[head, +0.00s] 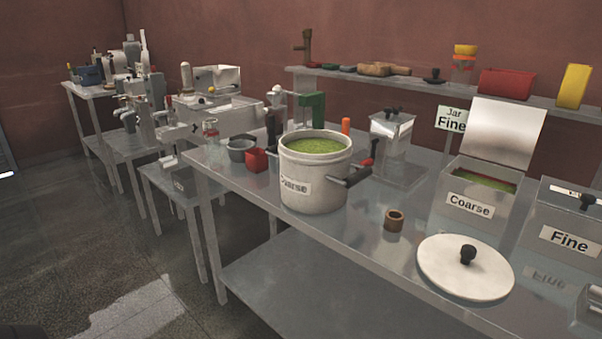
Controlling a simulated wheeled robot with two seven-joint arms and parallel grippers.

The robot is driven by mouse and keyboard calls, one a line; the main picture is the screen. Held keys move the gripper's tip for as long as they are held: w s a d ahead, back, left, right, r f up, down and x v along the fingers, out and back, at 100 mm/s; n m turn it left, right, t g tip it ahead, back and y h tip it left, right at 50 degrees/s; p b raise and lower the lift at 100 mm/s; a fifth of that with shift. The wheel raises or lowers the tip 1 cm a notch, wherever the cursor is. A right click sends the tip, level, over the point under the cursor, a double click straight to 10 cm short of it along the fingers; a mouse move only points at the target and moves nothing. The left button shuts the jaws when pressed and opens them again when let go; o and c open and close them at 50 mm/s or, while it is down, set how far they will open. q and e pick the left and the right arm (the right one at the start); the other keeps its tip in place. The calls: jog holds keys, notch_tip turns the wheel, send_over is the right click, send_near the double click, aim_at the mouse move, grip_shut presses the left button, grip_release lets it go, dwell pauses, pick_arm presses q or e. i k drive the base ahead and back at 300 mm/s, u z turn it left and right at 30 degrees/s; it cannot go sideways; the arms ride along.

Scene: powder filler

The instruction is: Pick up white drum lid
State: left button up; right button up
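The white drum lid (449,274) is a round, pale disc with a black knob (467,254) on top. It lies flat on the metal table at the front right, apart from the other things. The white drum (312,189) stands open and upright to its left, labelled "Coarse" and filled with green powder (317,146). A dark handle (347,178) sticks out from the drum's side. I make out neither of my grippers in the head view.
A small brown ring (394,220) stands between drum and lid. An open "Coarse" box (471,207) and a "Fine" box (565,237) stand behind the lid. A grey metal object (592,310), cut off at the right edge, is unclear. The table's front edge is clear.

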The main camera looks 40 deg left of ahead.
aim_at(465, 267)
jog(key=u, duration=0.75)
jog(key=i, duration=1.05)
jog(key=z, duration=2.65)
jog(key=k, duration=0.9)
jog(key=z, duration=0.05)
